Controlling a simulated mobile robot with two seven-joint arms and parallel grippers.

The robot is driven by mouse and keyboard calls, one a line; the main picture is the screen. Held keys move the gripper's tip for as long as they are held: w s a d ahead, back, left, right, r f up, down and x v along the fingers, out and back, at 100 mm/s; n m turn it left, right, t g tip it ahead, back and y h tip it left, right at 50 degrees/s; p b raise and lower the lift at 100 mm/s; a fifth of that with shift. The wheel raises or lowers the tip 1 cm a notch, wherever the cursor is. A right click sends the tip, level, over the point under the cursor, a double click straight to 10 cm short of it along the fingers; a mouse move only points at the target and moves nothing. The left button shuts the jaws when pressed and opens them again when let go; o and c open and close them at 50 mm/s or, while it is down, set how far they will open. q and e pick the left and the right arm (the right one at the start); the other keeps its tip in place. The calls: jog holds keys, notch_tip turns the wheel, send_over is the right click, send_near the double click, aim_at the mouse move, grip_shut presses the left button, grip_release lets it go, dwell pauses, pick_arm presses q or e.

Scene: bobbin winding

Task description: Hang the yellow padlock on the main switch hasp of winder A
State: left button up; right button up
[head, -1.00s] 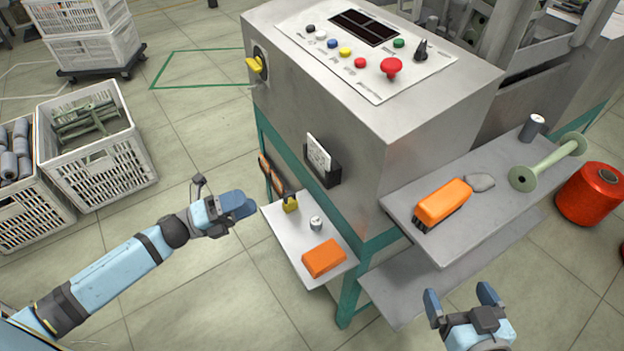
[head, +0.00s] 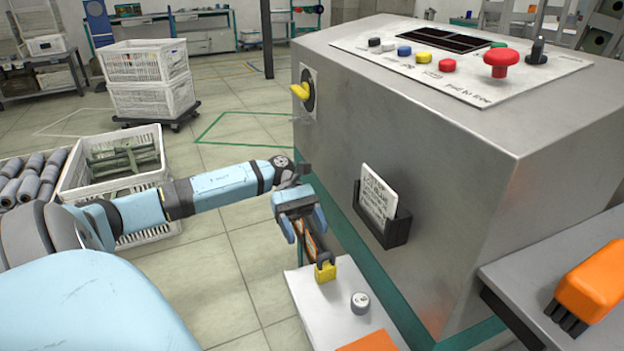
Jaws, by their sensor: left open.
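The yellow padlock (head: 326,271) is at the far end of the small side shelf (head: 318,311), with its dark shackle upward. My left gripper (head: 306,232) is open and empty, its fingers pointing down just above and slightly left of the padlock. I cannot tell whether a finger touches the shackle. The main switch (head: 302,91), with a yellow handle on a plate, is on the left face of the grey winder cabinet (head: 420,130), higher than the gripper. The hasp is too small to make out.
A grey-white cylinder (head: 360,303) and an orange block (head: 373,342) are on the side shelf near the padlock. A card holder (head: 383,225) juts from the cabinet face. White crates (head: 150,80) stand behind. Floor left of the switch is clear.

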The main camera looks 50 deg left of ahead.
pick_arm(q)
jog(key=x, duration=0.6)
jog(key=shift+s+d+f, duration=0.1)
jog(key=shift+d, duration=0.1)
jog(key=shift+s+d+f, duration=0.15)
jog(key=shift+d+f, duration=0.05)
jog(key=shift+d, duration=0.3)
jog(key=shift+s+d, duration=0.1)
jog(key=shift+d, duration=0.15)
jog(key=c, duration=0.9)
jog(key=shift+r+p, duration=1.05)
jog(key=shift+r, duration=1.45)
jog(key=shift+c, duration=0.3)
